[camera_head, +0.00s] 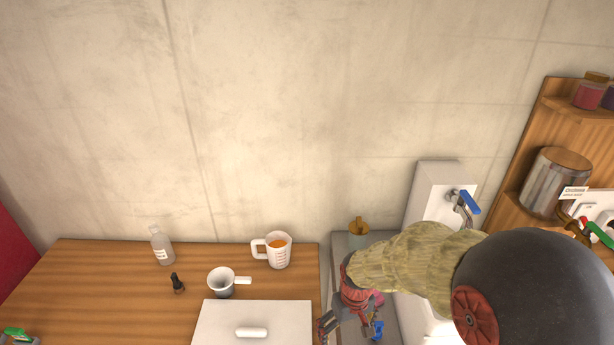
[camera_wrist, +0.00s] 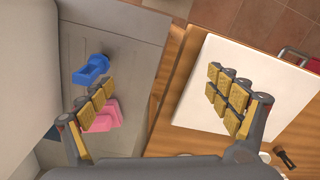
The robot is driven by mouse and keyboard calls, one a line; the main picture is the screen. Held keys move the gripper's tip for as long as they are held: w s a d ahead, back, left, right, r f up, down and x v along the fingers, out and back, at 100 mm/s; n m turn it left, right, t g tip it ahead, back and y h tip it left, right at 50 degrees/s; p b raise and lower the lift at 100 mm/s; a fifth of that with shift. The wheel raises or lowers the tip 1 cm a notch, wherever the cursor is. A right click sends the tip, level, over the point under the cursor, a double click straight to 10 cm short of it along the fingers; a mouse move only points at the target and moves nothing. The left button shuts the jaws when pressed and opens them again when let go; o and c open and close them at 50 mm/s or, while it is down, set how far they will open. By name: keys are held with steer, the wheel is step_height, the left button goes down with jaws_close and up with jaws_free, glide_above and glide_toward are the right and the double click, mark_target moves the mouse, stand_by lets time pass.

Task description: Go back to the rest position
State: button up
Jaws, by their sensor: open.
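My gripper (camera_head: 350,328) hangs at the bottom of the head view, at the seam between the wooden counter (camera_head: 90,290) and the grey surface to its right. In the wrist view my gripper (camera_wrist: 163,98) has its two padded fingers wide apart, with nothing between them. The gap spans the edge of the grey surface (camera_wrist: 125,45) and the wooden counter. My arm reaches in from the right of the head view.
A blue item (camera_wrist: 92,69) and a pink item (camera_wrist: 103,117) lie on the grey surface by the left finger. A white board (camera_head: 255,317), measuring cup (camera_head: 279,250), small pot (camera_head: 221,282) and bottle (camera_head: 162,247) are on the counter. A shelf (camera_head: 550,115) stands right.

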steer(key=s+d+r+m+t, duration=0.1)
steer(key=s+d+r, duration=0.1)
steer(key=s+r, duration=0.3)
steer(key=s+d+r+m+t, duration=0.1)
steer(key=s+r, duration=0.4)
steer(key=r, duration=0.7)
steer(key=s+d+r+m+t, duration=0.1)
steer(key=s+d+r+t, duration=0.2)
steer(key=r, duration=0.6)
steer(key=shift+s+d+r+m+b, duration=0.2)
steer(key=shift+s+d+m+b, duration=0.2)
steer(key=shift+s+d, duration=0.8)
